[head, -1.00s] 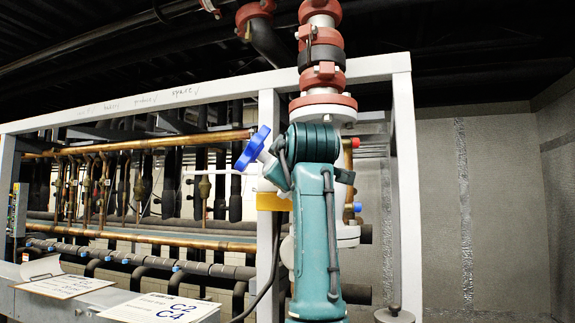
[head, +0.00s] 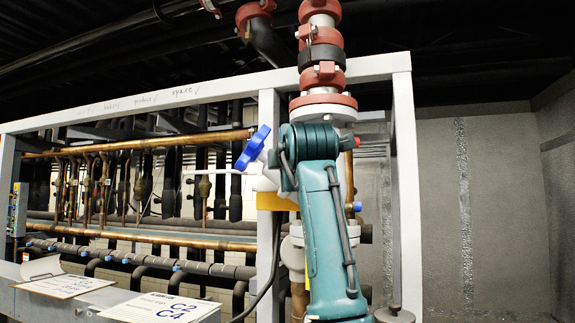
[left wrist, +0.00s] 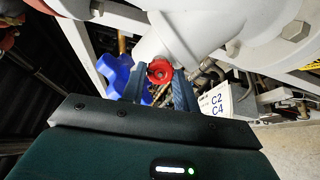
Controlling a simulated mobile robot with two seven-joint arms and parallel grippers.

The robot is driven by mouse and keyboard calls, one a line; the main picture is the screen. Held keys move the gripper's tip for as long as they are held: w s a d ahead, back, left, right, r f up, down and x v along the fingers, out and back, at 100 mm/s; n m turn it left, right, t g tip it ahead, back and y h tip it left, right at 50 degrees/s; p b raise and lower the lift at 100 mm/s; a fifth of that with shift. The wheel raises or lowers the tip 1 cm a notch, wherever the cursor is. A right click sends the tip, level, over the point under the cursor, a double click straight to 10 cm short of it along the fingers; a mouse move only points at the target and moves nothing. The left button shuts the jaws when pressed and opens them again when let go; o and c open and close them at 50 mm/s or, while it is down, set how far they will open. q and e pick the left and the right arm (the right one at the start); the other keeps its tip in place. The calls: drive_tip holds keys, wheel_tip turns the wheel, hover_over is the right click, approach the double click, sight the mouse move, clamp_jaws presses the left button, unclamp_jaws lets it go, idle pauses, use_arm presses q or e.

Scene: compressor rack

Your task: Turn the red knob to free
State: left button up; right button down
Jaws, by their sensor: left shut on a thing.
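The red knob (left wrist: 160,71) is small and round and sits on a pale grey valve body (left wrist: 190,35) in the left wrist view. My left gripper (left wrist: 158,88) has its two dark fingers on either side of the knob, shut on it. In the head view my teal arm covers this spot, so the knob and the fingertips are hidden there. The knob's exact turn angle cannot be read. My right gripper is in neither view.
A blue handwheel (head: 252,147) is just left of my arm and also shows in the left wrist view (left wrist: 115,75). A grey frame post (head: 268,230) and a red-flanged pipe (head: 322,75) are close by. Signs (head: 160,307) lie lower left.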

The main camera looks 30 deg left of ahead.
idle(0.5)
use_arm(q)
drive_tip(key=o, duration=1)
drive_tip(key=shift+c, duration=0.2)
drive_tip(key=b+v, duration=0.4)
drive_tip(key=v, duration=0.9)
